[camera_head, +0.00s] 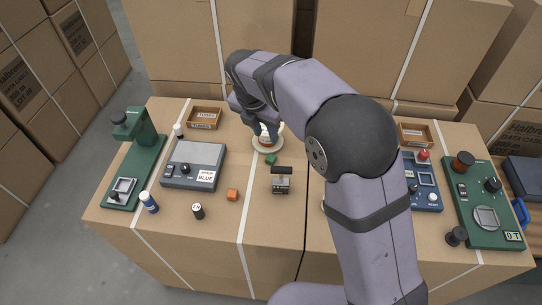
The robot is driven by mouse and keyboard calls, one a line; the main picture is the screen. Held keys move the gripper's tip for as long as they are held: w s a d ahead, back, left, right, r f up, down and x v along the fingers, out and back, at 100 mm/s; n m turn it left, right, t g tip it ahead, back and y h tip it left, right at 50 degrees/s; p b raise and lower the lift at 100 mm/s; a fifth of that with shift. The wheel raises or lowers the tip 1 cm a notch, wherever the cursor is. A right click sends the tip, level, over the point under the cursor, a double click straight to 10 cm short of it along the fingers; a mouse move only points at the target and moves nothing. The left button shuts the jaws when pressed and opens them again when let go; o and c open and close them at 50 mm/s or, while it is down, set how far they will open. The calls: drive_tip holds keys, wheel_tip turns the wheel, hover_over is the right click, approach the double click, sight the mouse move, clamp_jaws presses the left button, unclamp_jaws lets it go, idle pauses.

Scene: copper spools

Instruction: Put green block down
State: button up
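A small green block (270,159) shows near the middle of the box-top table, at the front edge of a round pale dish (257,146). It appears to rest on the table, but I cannot tell whether it touches the dish. My gripper (266,130) points down over the dish, behind the green block and apart from it in the picture. An orange-brown and white item (266,141) shows at the fingertips, on or over the dish. I cannot tell whether the fingers grip it.
A grey device (194,164) marked "BLUE" and a green stand (134,170) are at left. An orange block (232,195) and a small black-and-silver device (281,181) stand in front. A blue panel (427,190) and green board (485,205) are at right. My arm hides the right-middle area.

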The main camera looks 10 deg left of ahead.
approach(271, 158)
drive_tip(key=f, duration=0.1)
drive_tip(key=shift+w+p+x, duration=0.2)
drive_tip(key=shift+p+x, duration=0.55)
drive_tip(key=shift+x, duration=2.95)
clamp_jaws()
